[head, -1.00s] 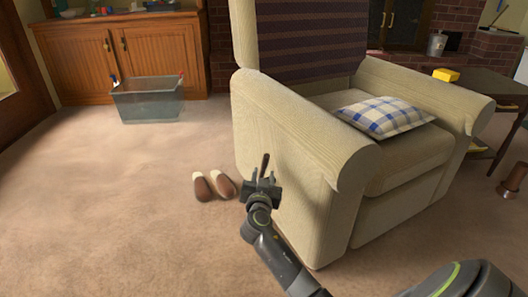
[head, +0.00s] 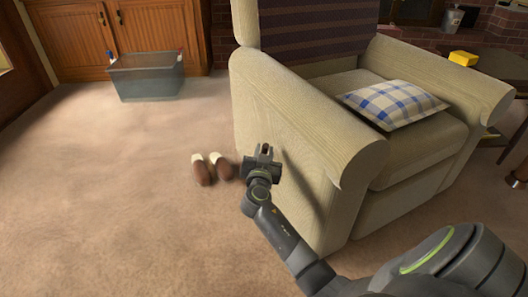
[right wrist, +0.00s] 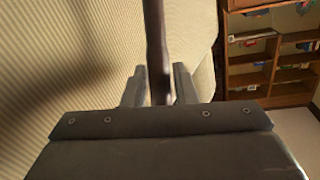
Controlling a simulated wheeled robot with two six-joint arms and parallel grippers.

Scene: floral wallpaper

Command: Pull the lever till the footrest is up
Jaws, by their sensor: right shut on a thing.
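The beige armchair (head: 290,135) stands right of centre in the head view, with its footrest panel (head: 400,215) flat against the front. My right gripper (head: 264,150) is at the chair's near side panel. In the right wrist view, the dark lever (right wrist: 155,50) runs down between the two fingers of the right gripper (right wrist: 160,85), which is shut on it. In the head view the gripper mostly hides the lever. My left gripper is not in view.
A pair of brown slippers (head: 211,169) lies on the carpet just left of my right gripper. A grey bin (head: 147,78) stands by the wooden cabinet. A checked cushion (head: 393,104) lies on the seat. The carpet at left is clear.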

